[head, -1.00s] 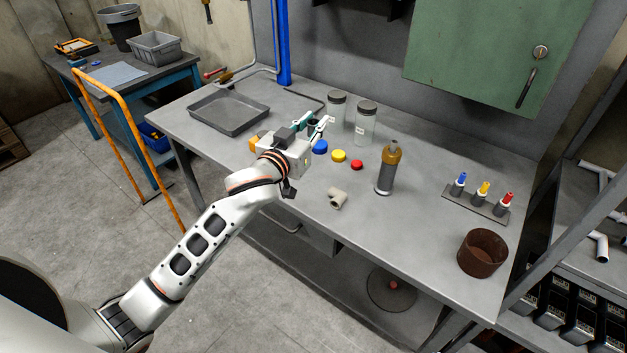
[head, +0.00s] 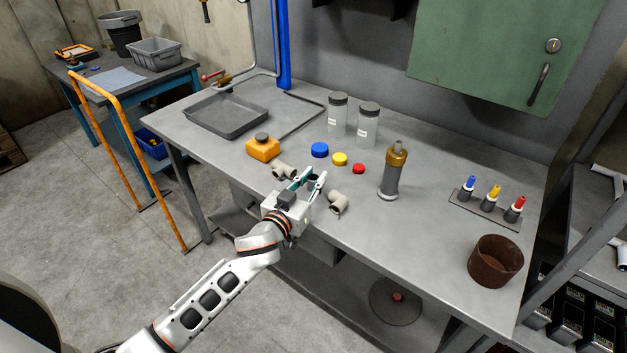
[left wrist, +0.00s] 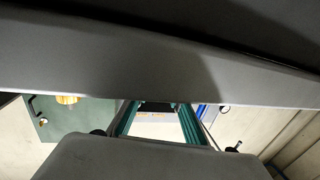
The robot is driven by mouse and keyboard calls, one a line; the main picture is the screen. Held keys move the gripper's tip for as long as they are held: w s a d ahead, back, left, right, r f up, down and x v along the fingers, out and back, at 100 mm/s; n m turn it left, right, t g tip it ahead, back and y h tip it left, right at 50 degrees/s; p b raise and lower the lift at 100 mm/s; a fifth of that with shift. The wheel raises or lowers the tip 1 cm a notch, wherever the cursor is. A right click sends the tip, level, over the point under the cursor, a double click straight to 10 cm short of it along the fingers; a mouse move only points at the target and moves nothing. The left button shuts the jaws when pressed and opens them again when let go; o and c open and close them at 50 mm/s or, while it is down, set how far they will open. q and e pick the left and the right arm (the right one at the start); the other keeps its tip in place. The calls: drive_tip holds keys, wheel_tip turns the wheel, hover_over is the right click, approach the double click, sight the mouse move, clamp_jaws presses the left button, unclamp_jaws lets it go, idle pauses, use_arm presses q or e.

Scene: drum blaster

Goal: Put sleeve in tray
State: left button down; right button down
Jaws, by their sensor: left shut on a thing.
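My left gripper (head: 308,181) is over the front part of the workbench, between two beige pipe fittings. Its teal fingers are shut on a small, mostly hidden thing, which looks like the dark sleeve. The wrist view shows the teal fingers (left wrist: 160,122) with a dark bit between them, but not its shape. My right gripper is not in view.
Pipe fittings (head: 338,202) and (head: 285,172) lie beside the gripper. An orange container (head: 263,149) stands between it and the tray. Blue (head: 320,150), yellow and red caps, two jars (head: 367,126) and an amber-topped cylinder (head: 394,172) stand behind and right.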

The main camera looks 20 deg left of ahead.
use_arm(q)
drive_tip(key=shift+f, duration=0.1)
drive_tip(key=shift+f, duration=0.15)
drive_tip(key=c, duration=1.8)
unclamp_jaws()
